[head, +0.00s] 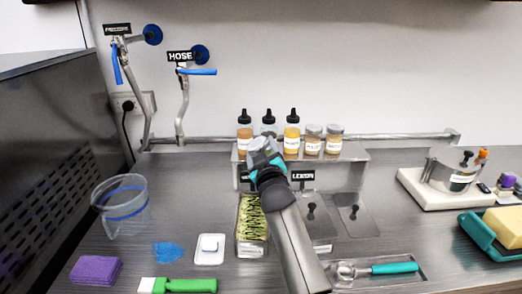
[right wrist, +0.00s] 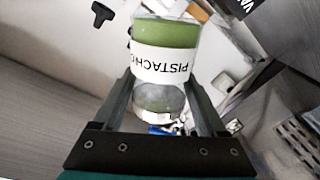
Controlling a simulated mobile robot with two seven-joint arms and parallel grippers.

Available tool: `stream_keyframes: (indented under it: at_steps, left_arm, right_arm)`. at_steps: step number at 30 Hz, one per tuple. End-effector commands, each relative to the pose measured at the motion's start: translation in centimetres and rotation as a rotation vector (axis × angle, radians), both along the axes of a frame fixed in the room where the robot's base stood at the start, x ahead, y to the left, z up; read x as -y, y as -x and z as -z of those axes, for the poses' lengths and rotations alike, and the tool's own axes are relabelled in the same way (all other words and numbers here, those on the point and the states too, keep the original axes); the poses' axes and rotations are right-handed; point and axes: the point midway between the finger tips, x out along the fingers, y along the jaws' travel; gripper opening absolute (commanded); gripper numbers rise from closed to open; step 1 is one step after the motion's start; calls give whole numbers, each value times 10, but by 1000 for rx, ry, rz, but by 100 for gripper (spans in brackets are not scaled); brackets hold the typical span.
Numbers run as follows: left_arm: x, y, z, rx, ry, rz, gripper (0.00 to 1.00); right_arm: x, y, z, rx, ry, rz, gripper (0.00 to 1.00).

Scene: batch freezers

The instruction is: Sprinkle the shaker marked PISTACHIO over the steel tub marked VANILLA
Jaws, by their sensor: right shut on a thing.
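My right gripper (right wrist: 163,95) is shut on the clear shaker marked PISTACHIO (right wrist: 165,62). In the right wrist view its label reads upside down; green contents fill the end at the top of the picture. In the head view my right gripper (head: 262,155) is in front of the shelf, above the back of an open steel tub (head: 250,249) holding pale, green-streaked contents. The sign behind that tub is mostly hidden by my gripper. A black sign starting with VA (right wrist: 243,6) shows at the top of the right wrist view. My left gripper is out of view.
A shelf (head: 350,155) behind holds bottles and two jars. Lidded tubs (head: 355,212), one by a LEMON sign (head: 303,175), are right of my arm. A scoop (head: 375,268) lies in front.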

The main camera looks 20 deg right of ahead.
Motion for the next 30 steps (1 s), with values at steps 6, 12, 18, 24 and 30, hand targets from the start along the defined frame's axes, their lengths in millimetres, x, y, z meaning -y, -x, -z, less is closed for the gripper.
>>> stream_keyframes:
  at_steps: [6, 12, 18, 24, 30]
  left_arm:
    - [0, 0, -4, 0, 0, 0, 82]
    - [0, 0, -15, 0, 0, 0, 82]
    - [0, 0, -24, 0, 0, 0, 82]
    - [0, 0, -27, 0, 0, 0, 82]
    - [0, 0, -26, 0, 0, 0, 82]
  right_arm:
    - [0, 0, -4, 11, -59, 0, 17]
    - [0, 0, -14, 48, -280, 0, 17]
    - [0, 0, -20, 78, -463, 0, 17]
    - [0, 0, -21, 91, -542, 0, 17]
    - [0, 0, -21, 91, -541, 0, 17]
